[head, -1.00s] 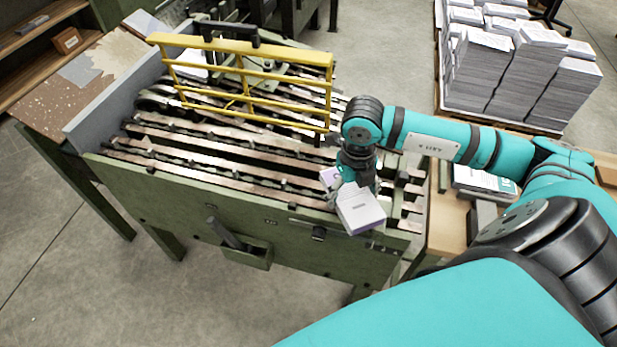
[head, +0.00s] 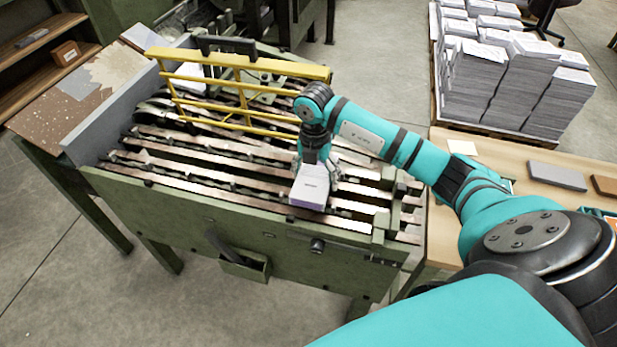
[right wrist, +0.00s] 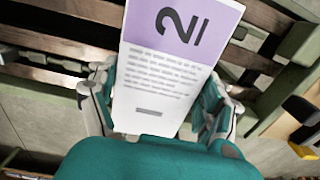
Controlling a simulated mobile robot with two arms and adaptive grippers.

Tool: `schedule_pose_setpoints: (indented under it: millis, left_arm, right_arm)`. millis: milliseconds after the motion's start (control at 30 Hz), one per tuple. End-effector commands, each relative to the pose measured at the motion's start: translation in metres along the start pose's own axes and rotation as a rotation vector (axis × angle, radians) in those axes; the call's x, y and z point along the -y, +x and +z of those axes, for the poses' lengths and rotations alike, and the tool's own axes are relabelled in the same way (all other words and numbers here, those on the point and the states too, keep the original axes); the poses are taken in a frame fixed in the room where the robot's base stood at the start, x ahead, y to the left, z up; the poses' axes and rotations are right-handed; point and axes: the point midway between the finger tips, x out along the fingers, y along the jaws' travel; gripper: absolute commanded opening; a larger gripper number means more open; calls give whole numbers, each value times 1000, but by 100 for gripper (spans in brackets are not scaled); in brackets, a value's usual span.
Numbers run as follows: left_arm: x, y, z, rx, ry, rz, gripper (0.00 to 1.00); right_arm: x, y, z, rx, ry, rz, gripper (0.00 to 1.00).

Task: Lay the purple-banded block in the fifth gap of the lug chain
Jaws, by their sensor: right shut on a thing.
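My right gripper (head: 318,172) is shut on the purple-banded block (head: 309,188), a white block. It holds the block over the rails of the lug chain (head: 215,170), near its right front part. In the right wrist view the block (right wrist: 160,85) shows a purple band with a large dark "2" and a stroke at its far end, and lines of grey text. The gripper's fingers (right wrist: 165,100) sit on both sides of it. Whether the block touches the rails is not clear. The gaps beneath it are partly hidden. My left gripper is not in view.
A yellow guard frame (head: 240,68) stands over the back of the machine. A grey wall (head: 110,120) bounds its left end. To the right is a wooden table (head: 445,215) with a grey block (head: 557,176). Paper stacks (head: 500,85) stand on a pallet behind.

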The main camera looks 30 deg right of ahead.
Motion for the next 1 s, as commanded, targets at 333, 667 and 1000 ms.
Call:
schedule_pose_setpoints:
  millis: [333, 667, 1000]
  left_arm:
    - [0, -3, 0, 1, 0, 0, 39]
    - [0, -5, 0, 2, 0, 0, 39]
    - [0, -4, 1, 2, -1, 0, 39]
  right_arm:
    - [-21, 11, 11, -2, 0, -1, 38]
    - [-22, 37, 11, 1, -1, 2, 38]
    - [-22, 40, 11, 0, -1, 0, 97]
